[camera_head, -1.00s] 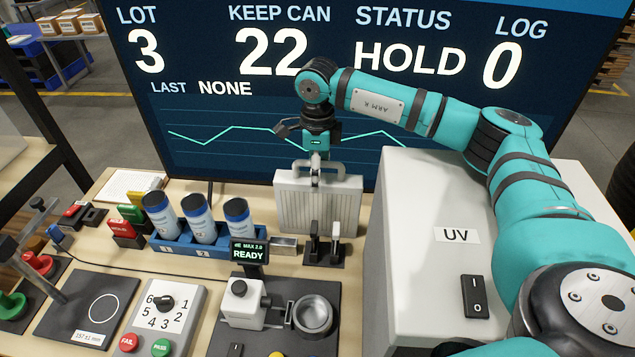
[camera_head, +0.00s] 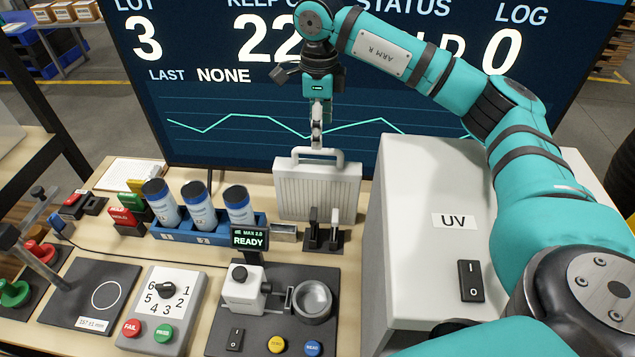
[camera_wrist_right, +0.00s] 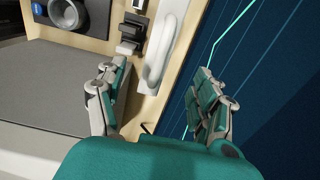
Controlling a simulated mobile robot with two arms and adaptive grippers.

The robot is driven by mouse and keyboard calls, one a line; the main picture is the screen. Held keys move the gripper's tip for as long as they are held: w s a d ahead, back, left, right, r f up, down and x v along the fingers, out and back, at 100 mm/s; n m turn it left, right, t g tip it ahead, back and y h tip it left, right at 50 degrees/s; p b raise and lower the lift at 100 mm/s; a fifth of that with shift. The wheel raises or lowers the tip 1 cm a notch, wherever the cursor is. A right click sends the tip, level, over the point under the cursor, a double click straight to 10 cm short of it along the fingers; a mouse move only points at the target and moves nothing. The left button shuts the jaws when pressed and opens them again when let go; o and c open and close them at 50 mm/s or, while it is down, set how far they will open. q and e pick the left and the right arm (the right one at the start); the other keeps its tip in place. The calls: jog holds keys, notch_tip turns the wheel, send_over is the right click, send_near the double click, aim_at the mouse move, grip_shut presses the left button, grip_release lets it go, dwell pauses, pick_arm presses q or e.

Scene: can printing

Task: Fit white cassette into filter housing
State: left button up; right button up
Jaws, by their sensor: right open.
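The white cassette (camera_head: 296,194), a ribbed upright panel with a loop handle (camera_head: 320,155) on top, stands at the back of the table in front of the screen. My right gripper (camera_head: 317,143) is directly above the handle, pointing down, and appears clear of it. In the right wrist view its two fingers are spread apart with nothing between the tips (camera_wrist_right: 158,103). The pale handle also shows there (camera_wrist_right: 157,62), beyond the fingers. I cannot make out a filter housing for certain in either view. My left gripper is not in view.
The large white UV box (camera_head: 425,255) stands close right of the cassette. Black upright clips (camera_head: 323,235) are just in front of it. A blue rack (camera_head: 205,232) with 3 cans and a READY device (camera_head: 249,238) are nearer left. The screen (camera_head: 240,150) stands behind.

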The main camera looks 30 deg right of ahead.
aim_at(318, 166)
notch_tip(318, 166, down, 8)
jog(key=p, duration=0.3)
jog(key=shift+r, duration=0.1)
jog(key=shift+f+p, duration=0.2)
jog(key=shift+p, duration=0.1)
notch_tip(318, 166, down, 4)
jog(key=p, duration=0.2)
jog(key=shift+a+r+p, duration=0.1)
jog(key=shift+r+p, duration=0.1)
jog(key=shift+p, duration=0.15)
jog(key=shift+f, duration=0.65)
jog(key=shift+w+r, duration=0.1)
grip_shut()
